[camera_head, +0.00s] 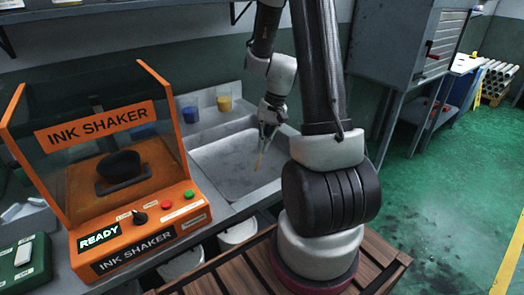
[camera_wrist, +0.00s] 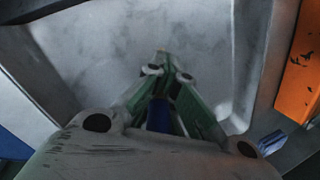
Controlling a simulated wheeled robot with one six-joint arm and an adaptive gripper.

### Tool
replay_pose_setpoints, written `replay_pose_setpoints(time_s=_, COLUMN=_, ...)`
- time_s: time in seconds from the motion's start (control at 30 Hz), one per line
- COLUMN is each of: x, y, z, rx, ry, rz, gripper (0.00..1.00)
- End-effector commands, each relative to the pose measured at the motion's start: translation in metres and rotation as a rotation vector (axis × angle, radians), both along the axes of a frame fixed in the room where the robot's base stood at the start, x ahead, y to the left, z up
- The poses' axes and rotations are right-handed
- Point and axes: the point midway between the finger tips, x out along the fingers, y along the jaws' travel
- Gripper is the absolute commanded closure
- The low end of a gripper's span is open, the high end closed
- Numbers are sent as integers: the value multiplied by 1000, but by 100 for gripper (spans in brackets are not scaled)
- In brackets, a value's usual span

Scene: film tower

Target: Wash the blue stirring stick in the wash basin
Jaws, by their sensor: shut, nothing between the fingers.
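The grey metal wash basin (camera_head: 236,180) sits in the counter right of the ink shaker. Its pale floor and walls also fill much of the wrist view (camera_wrist: 100,45). My gripper (camera_head: 265,139) points down over the basin, with its fingers shut. In the wrist view its green-tinted fingers (camera_wrist: 162,68) come together over the basin floor. A thin tan piece (camera_head: 260,158) shows below the fingertips; I cannot tell whether it is part of the stick. A dark blue shape (camera_wrist: 158,115) lies between the finger links. I cannot clearly identify the blue stirring stick.
The orange ink shaker (camera_head: 118,235) stands left of the basin, its display reading READY. A cup with blue (camera_head: 190,115) and a cup with yellow (camera_head: 224,103) stand behind the basin. A grey cabinet (camera_head: 405,45) stands at the right, with clear green floor (camera_head: 440,190).

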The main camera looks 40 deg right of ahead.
Motion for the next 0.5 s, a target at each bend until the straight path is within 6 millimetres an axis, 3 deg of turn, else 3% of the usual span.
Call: replay_pose_setpoints(time_s=0.5, x=1, y=0, z=47, rx=-1, ry=-3, rz=0, gripper=100)
